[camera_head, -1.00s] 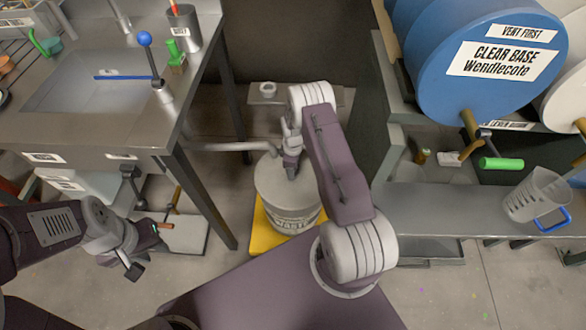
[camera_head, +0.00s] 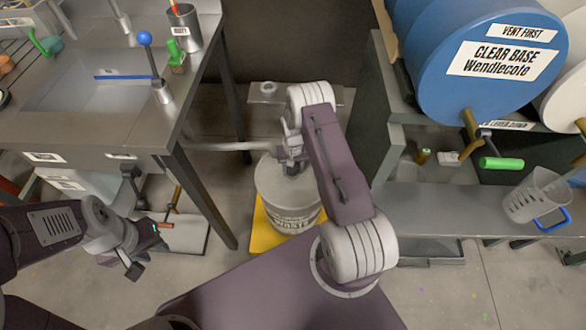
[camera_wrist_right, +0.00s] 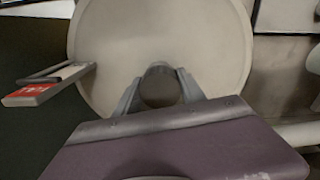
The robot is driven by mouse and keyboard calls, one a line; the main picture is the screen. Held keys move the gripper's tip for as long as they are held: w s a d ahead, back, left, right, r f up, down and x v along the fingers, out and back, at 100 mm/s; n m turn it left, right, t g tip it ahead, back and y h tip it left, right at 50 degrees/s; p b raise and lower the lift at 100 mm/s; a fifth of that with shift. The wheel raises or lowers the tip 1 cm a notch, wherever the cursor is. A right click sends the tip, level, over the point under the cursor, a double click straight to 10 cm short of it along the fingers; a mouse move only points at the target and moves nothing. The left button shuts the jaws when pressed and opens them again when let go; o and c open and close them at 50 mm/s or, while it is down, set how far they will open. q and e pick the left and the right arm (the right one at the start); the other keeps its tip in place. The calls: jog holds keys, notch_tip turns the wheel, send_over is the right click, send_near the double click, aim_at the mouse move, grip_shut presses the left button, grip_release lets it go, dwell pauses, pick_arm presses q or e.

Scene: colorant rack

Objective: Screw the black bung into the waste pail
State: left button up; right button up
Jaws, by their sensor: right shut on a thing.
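The waste pail (camera_head: 288,208) is a pale grey, lidded bucket standing upright on a yellow base. Its round top (camera_wrist_right: 115,40) fills the middle of the right wrist view. My right gripper (camera_head: 291,165) is over the pail's top, pointing down. In the right wrist view its fingers (camera_wrist_right: 162,88) are shut on the dark round bung (camera_wrist_right: 160,86), above or at the pail's top. The bung's underside and any thread are hidden, so I cannot tell how deep it sits. My left gripper (camera_head: 137,262) is low at the left, away from the pail; its jaw gap is unclear.
A metal sink bench (camera_head: 110,130) stands left of the pail, with a leg (camera_head: 205,200) close by. A grey shelf (camera_head: 440,208) with a clear jug (camera_head: 538,195) and a blue drum (camera_head: 485,60) stand at right. A red-and-white tagged piece (camera_wrist_right: 45,85) shows beside the pail.

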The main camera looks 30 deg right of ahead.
jog(key=o, duration=1.3)
jog(key=n, duration=0.3)
jog(key=shift+n, duration=0.4)
jog(key=n, duration=0.4)
jog(key=shift+n, duration=0.3)
jog(key=n, duration=0.5)
jog(key=shift+c, duration=0.3)
